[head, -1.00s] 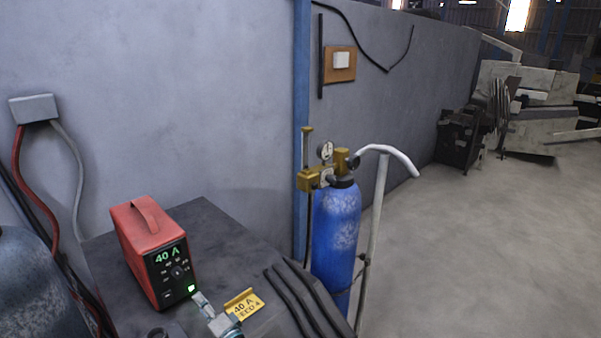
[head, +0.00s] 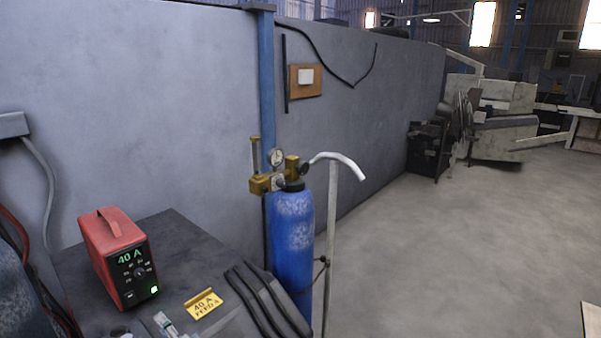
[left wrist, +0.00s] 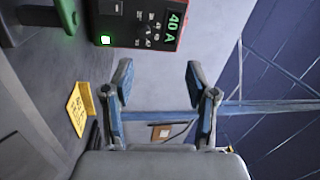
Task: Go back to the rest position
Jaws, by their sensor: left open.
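My left gripper (head: 166,322) shows only in part at the bottom edge of the head view, by the dark table and to the right of the red power unit (head: 117,258). In the left wrist view its two blue-padded fingers (left wrist: 160,76) stand apart with nothing between them. The power unit's front panel also shows there (left wrist: 150,22), beyond the fingertips, with a lit "40 A" display and a green light. My right gripper is not in view.
The dark table (head: 172,232) carries a yellow card (head: 203,304) and dark hoses or bars (head: 262,300). A blue gas cylinder (head: 292,240) with brass regulator stands beside it with a white-handled trolley (head: 333,230). Open floor (head: 450,250) lies to the right.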

